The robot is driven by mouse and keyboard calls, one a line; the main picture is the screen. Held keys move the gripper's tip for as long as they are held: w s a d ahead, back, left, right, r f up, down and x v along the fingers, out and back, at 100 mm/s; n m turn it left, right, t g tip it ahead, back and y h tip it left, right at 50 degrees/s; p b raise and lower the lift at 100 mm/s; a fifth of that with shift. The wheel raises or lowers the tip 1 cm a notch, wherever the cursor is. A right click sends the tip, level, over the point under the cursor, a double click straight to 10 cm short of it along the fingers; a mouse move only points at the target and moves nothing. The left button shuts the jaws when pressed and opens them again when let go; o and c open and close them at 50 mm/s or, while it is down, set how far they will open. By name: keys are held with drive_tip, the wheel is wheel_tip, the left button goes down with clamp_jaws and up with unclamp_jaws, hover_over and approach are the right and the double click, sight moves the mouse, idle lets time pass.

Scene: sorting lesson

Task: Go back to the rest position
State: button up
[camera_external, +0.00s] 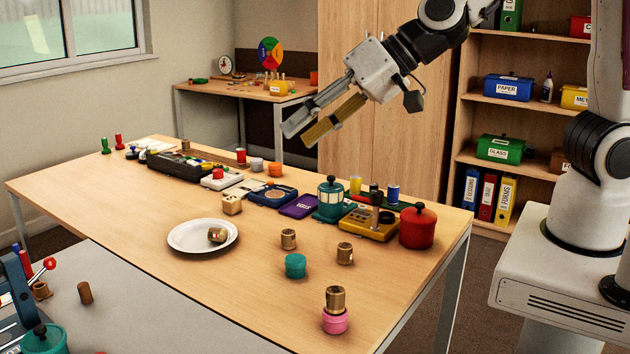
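My gripper (322,121) is at the upper middle of the external view, raised well above the back of the wooden table (150,240). Its two fingers point down and to the left, with a gap between them. One finger looks grey and the other yellowish-brown. I see nothing held between them. My arm reaches in from the upper right, and part of it is cut off by the top edge.
Shelves (540,102) stand behind.

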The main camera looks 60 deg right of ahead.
drive_tip(key=s+d+r+g+h, duration=0.1)
drive_tip(key=s+d+h, duration=0.1)
drive_tip(key=s+d, duration=0.8)
drive_tip(key=s+d+r+n+g+h, duration=0.1)
drive_tip(key=s+d+r+g+h, duration=0.1)
drive_tip(key=s+d, duration=0.9)
drive_tip(key=d+h, duration=0.1)
drive_tip(key=d, duration=0.5)
drive_tip(key=shift+d+r, duration=0.25)
drive_tip(key=shift+d, duration=0.1)
